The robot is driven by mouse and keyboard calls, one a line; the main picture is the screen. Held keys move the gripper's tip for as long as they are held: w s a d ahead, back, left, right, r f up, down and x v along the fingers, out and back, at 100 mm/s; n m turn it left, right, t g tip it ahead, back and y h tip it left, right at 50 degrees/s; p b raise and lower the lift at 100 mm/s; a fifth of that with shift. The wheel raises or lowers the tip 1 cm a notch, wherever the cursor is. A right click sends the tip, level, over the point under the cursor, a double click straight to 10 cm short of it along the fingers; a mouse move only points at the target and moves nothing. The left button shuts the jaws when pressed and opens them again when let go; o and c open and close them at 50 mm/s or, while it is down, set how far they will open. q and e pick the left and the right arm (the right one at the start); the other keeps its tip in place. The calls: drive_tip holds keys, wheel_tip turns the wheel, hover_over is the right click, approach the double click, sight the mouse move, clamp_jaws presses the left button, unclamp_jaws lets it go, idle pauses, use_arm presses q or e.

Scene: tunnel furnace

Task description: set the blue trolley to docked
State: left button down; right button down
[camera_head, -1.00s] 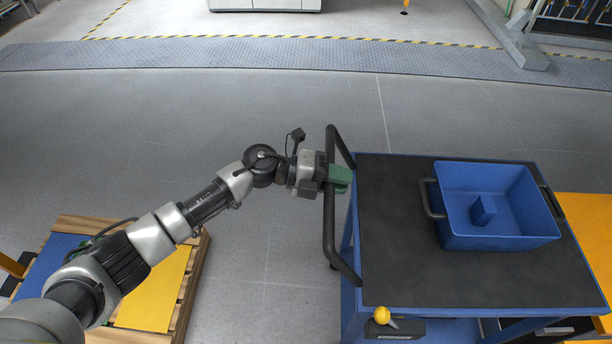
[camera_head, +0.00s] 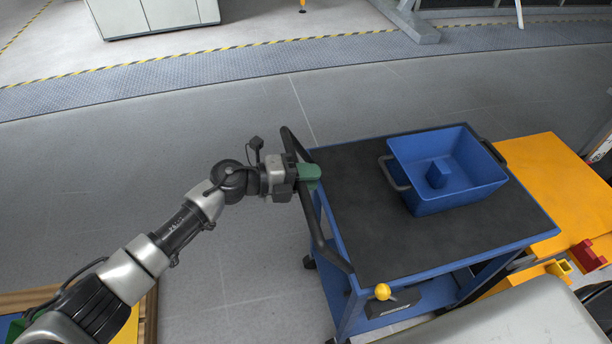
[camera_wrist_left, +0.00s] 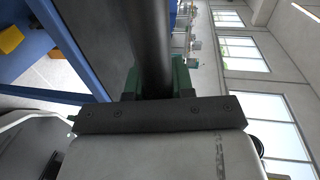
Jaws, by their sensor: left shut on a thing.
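The blue trolley (camera_head: 400,272) stands at the centre right in the head view, with a black top mat and a black push handle (camera_head: 318,236) on its left end. My left gripper (camera_head: 309,175) has green fingers and is shut on this handle. In the left wrist view the handle's dark bar (camera_wrist_left: 150,45) runs between the green fingers (camera_wrist_left: 157,80). My right gripper is not in view.
An orange-yellow surface (camera_head: 560,185) lies close beyond the trolley's right end, with a red piece (camera_head: 588,256) by it. A pallet edge (camera_head: 150,312) shows at lower left. The grey floor (camera_head: 240,125) behind and left of the trolley is clear.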

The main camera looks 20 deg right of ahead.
use_arm(q)
drive_tip(key=c, duration=1.2)
unclamp_jaws()
drive_tip(key=shift+d, duration=0.15)
drive_tip(key=shift+c, duration=0.2)
drive_tip(key=shift+o, duration=1.3)
drive_tip(key=shift+d, duration=0.15)
drive_tip(key=a+r+b, duration=0.1)
drive_tip(key=a+r, duration=0.1)
drive_tip(key=a, duration=0.8)
drive_tip(key=shift+w+a, duration=0.2)
drive_tip(key=shift+a, duration=0.15)
